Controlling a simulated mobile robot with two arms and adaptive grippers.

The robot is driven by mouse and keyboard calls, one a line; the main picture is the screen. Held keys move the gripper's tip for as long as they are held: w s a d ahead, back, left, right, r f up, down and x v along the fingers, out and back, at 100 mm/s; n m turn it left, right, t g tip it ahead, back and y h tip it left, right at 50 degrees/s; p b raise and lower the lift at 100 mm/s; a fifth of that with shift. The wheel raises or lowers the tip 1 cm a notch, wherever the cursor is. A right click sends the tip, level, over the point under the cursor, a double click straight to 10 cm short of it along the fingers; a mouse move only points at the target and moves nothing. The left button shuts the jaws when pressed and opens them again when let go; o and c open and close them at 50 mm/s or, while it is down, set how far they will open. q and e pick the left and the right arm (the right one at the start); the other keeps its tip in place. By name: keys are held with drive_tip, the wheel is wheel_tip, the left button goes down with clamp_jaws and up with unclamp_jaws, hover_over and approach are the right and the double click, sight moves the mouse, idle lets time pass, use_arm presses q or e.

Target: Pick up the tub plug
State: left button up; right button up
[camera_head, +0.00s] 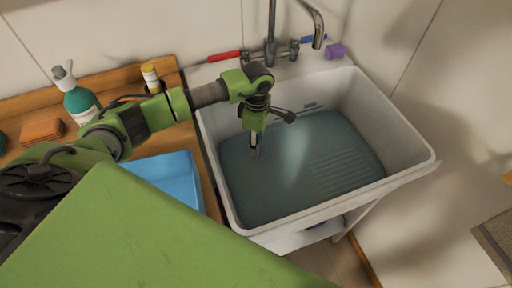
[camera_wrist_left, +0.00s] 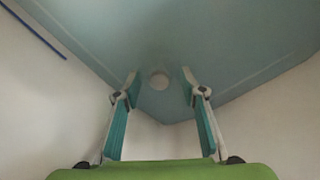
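A small pale round disc, which looks like the tub plug (camera_wrist_left: 159,80), lies at the bottom of the basin and shows between my fingertips in the left wrist view. My gripper and arm hide it in the head view. The sink basin (camera_head: 408,152) holds greenish-blue water. My left gripper (camera_head: 254,154) points down into the left part of the basin. In the left wrist view my left gripper (camera_wrist_left: 161,86) is open, with one finger on each side of the disc and nothing held. I cannot tell how far the fingertips are above it. My right gripper is out of view.
A faucet (camera_head: 271,50) with red and blue handles stands behind the basin, and a purple object (camera_head: 336,51) sits on the back ledge. A wooden counter at left holds a green bottle (camera_head: 80,103), a sponge-like block (camera_head: 43,130) and a blue tray (camera_head: 172,176).

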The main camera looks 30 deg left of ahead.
use_arm(q)
drive_tip(key=shift+f, duration=1.4)
clamp_jaws()
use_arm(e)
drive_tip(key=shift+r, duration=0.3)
use_arm(q)
drive_tip(key=shift+r, duration=0.1)
